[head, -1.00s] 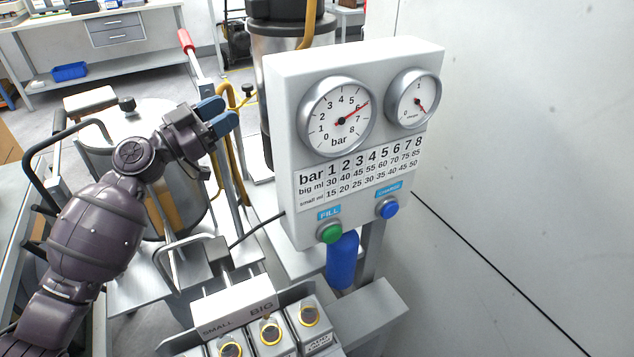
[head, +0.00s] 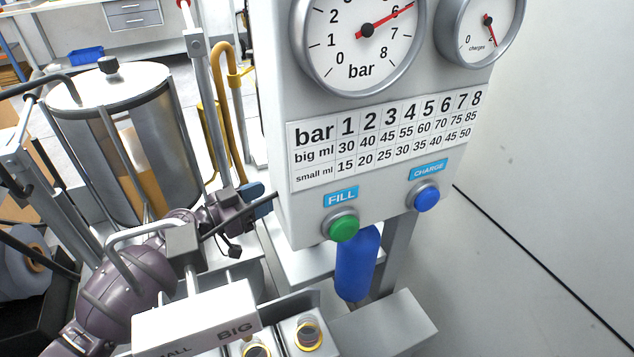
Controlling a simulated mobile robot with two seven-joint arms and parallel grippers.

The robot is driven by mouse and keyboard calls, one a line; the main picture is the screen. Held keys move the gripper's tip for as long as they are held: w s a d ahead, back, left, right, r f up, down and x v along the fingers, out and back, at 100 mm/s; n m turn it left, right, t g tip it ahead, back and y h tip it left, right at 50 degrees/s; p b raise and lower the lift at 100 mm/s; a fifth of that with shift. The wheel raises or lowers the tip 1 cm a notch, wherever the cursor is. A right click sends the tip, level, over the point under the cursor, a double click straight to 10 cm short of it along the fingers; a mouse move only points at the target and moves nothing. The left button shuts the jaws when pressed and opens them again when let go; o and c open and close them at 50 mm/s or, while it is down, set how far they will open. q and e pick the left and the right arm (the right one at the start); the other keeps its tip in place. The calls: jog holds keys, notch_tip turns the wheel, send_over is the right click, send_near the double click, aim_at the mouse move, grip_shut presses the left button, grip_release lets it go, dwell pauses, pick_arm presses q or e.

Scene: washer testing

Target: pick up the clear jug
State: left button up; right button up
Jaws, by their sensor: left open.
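I cannot make out a clear jug in the head view. My left arm comes in at the lower left, behind the small/big block and a bent metal handle. My right gripper is not in view.
The white gauge panel (head: 305,215) has a green fill button (head: 343,227) and a blue charge button (head: 426,196). A blue cylinder (head: 355,265) hangs below. A labelled small/big block (head: 195,318) is in front. A metal tank (head: 100,85) stands left.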

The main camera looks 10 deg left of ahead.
pick_arm(q)
jog(key=shift+f+x, duration=0.1)
jog(key=shift+x, duration=1.5)
jog(key=shift+f+x, duration=0.15)
jog(key=shift+x, duration=1.45)
jog(key=shift+s+d, duration=0.1)
grip_shut()
